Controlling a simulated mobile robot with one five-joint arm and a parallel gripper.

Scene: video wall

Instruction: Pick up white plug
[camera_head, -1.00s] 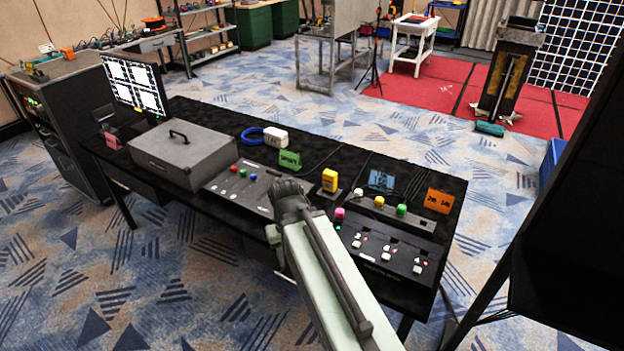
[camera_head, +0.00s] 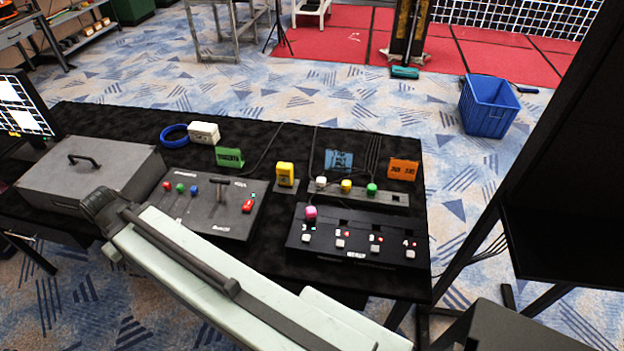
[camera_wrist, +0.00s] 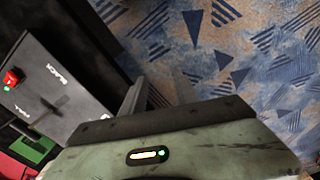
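The white plug (camera_head: 321,182) stands at the left end of a grey strip on the black table, in a row with a yellow plug (camera_head: 346,186) and a green plug (camera_head: 371,189). It does not show in the wrist view. My arm crosses the lower part of the head view, and its end lies at the left near the grey case, well away from the white plug. In the wrist view my gripper (camera_wrist: 160,86) has its two fingers apart, with nothing between them and carpet beyond.
A pink plug (camera_head: 311,212) sits in the black numbered panel (camera_head: 350,246) in front of the strip. A yellow block (camera_head: 285,173), control panel (camera_head: 212,205), grey case (camera_head: 90,175) and orange sign (camera_head: 403,170) are also on the table (camera_head: 270,140). A dark frame stands at right.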

